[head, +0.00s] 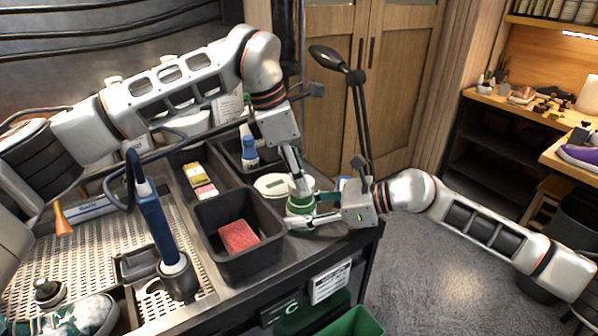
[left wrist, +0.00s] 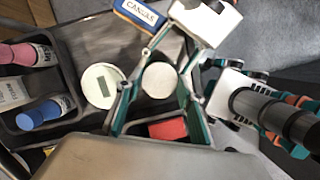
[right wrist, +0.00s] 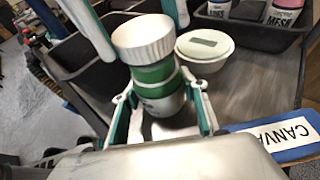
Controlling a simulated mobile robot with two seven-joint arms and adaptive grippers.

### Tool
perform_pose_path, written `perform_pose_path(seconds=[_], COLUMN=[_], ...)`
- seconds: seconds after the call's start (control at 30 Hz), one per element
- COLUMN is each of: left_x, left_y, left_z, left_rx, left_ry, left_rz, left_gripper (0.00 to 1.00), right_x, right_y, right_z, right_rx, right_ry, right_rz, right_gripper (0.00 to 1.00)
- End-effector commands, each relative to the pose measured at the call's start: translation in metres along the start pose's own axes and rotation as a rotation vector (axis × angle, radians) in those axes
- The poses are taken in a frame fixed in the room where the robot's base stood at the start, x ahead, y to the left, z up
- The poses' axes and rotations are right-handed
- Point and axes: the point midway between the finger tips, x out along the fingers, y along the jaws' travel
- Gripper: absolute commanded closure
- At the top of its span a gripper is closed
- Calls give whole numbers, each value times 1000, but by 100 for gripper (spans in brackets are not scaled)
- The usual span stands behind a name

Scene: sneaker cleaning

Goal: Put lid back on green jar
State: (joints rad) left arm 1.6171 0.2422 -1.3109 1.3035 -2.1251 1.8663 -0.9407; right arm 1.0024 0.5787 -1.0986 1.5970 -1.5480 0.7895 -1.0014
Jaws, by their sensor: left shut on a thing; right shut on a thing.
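The green jar (head: 299,206) stands upright near the right front corner of the bench, and it also shows in the right wrist view (right wrist: 155,87). The white ribbed lid (right wrist: 145,40) sits directly above its mouth, and its round top faces up in the left wrist view (left wrist: 159,80). Lid and jar look in contact, but I cannot tell whether the lid is fully seated. My left gripper (head: 300,184) comes from above, shut around the lid. My right gripper (head: 306,215) comes from the right, shut around the jar's body. The jar's far side is hidden.
A black bin (head: 240,263) holding a red sponge (head: 238,236) is to the left. A blue canvas box (left wrist: 139,14) is nearby. Bottles (left wrist: 39,114) stand in another black bin.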

Motion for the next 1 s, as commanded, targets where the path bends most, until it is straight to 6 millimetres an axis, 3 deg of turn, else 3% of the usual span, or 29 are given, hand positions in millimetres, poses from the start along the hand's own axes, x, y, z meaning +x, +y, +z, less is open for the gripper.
perform_pose_path(seconds=[0.2,1.0], left_x=[10,15], left_y=[0,0], left_z=[-3,-5], left_rx=[0,1], left_ry=[-1,0], left_rz=[0,0], left_gripper=[69,69], right_x=[0,0], right_y=[0,0], right_z=[0,-1], right_rx=[0,1], right_ry=[1,1], right_rz=[0,0], right_gripper=[96,96])
